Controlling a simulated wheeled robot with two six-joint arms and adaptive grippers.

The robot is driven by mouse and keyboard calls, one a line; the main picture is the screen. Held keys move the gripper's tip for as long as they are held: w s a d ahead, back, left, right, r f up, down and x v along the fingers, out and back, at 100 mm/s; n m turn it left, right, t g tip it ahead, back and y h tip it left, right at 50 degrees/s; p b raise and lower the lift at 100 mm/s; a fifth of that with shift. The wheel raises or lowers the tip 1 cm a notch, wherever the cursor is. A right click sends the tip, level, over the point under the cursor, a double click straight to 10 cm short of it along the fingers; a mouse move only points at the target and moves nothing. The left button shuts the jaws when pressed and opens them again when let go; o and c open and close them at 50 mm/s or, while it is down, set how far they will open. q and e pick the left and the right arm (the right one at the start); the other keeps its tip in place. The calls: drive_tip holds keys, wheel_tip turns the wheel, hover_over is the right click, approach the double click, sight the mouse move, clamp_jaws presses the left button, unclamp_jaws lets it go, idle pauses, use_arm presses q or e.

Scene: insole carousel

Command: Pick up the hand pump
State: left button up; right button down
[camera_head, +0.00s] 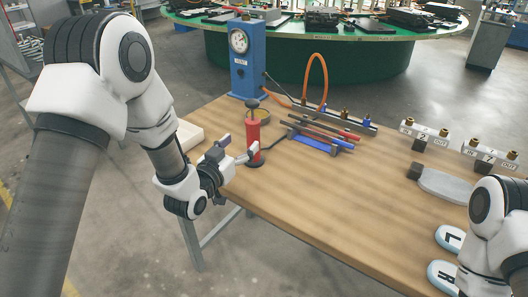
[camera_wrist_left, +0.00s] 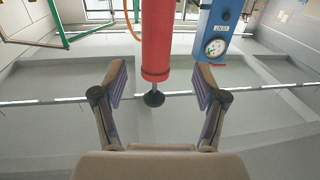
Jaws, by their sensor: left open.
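The hand pump (camera_head: 253,134) is a red cylinder with a black top handle and a dark round foot. It stands upright near the left edge of the wooden table. My left gripper (camera_head: 238,147) is open beside the pump, on its left, with its fingers pointing toward it. In the left wrist view the red pump body (camera_wrist_left: 156,42) and its black knob show between the two open fingers of the left gripper (camera_wrist_left: 159,88), which do not close on it. At the lower right, my right arm shows; its gripper is out of view.
A blue gauge box (camera_head: 245,70) with an orange hose (camera_head: 323,72) stands behind the pump. A rack of dark, red and blue rods (camera_head: 320,139) lies to its right. Numbered valve blocks (camera_head: 424,133), a grey pad (camera_head: 443,185) and insoles (camera_head: 441,276) lie farther right. The front middle table is clear.

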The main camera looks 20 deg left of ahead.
sight(249, 133)
use_arm(q)
drive_tip(key=shift+w+d+r+p, duration=0.2)
drive_tip(key=shift+w+r+p, duration=0.1)
drive_tip(key=shift+w+r, duration=0.25)
drive_tip(key=shift+w+d+r, duration=0.15)
drive_tip(key=shift+r, duration=0.1)
drive_tip(key=w, duration=0.3)
drive_tip(key=w+d+p, duration=0.1)
drive_tip(key=w, duration=0.1)
drive_tip(key=shift+w+d+f, duration=0.1)
drive_tip(key=shift+w+f, duration=0.1)
drive_tip(key=shift+f, duration=0.1)
drive_tip(key=shift+s, duration=0.1)
drive_tip(key=shift+r, duration=0.1)
drive_tip(key=c, duration=0.3)
clamp_jaws()
